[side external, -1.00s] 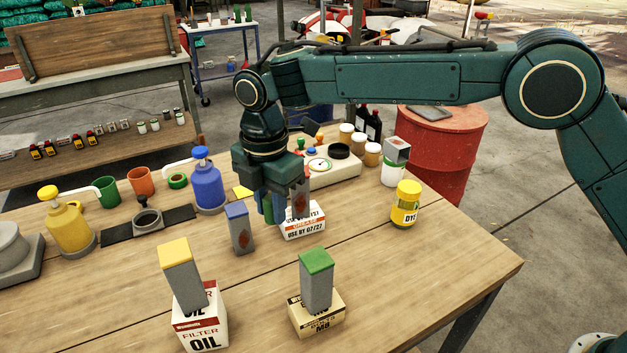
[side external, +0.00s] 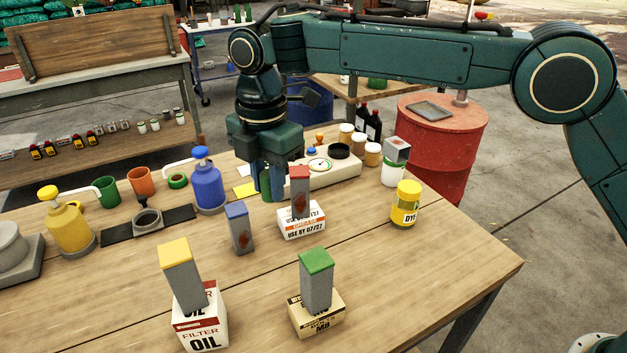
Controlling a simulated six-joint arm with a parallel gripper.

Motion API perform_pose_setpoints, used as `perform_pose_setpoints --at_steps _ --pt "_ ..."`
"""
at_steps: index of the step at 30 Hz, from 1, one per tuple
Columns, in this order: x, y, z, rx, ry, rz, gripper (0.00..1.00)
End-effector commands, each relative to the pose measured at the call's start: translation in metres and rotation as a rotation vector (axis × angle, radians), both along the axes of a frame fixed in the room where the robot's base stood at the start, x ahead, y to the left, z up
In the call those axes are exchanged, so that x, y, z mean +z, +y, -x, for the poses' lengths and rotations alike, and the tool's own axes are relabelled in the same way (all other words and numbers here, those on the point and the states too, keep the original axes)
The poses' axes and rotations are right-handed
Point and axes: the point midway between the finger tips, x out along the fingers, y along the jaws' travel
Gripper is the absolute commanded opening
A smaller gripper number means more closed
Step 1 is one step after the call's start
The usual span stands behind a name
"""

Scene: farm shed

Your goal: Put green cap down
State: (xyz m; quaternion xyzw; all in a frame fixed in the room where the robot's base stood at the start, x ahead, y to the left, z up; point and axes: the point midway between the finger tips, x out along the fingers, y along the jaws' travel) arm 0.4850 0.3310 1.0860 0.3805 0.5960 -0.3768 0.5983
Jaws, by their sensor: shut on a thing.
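My gripper (side external: 266,186) points down over the back middle of the table, behind the grey block with a blue top. Its blue fingers are shut on a green thing, which I take as the green cap (side external: 267,187). Only a narrow green part shows between the fingers. I cannot tell whether its bottom touches the table. A grey block with a red top (side external: 299,186) stands on a white box (side external: 301,222), just right of the fingers.
A blue-topped block (side external: 239,228) stands in front. A yellow-topped block (side external: 178,268) and green-topped block (side external: 316,272) stand on boxes nearer. A gauge box (side external: 330,170) is behind right, a blue pump bottle (side external: 208,187) left. The table's front right (side external: 420,270) is clear.

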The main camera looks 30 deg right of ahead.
Motion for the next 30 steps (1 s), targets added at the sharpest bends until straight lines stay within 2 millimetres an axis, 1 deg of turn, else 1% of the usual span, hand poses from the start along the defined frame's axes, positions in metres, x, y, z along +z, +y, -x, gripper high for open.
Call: perform_pose_setpoints --at_steps 5,11,14,20,30 --pt "0.001 -0.003 0.0 0.0 0.0 0.0 0.03" --pt "0.004 -0.017 0.003 0.0 0.0 0.0 0.03" --pt "0.007 -0.029 0.007 0.002 0.001 0.0 0.03" --pt "0.012 -0.063 0.018 0.005 0.001 0.0 0.03" --pt "0.016 -0.123 0.05 0.015 0.002 0.001 0.03"
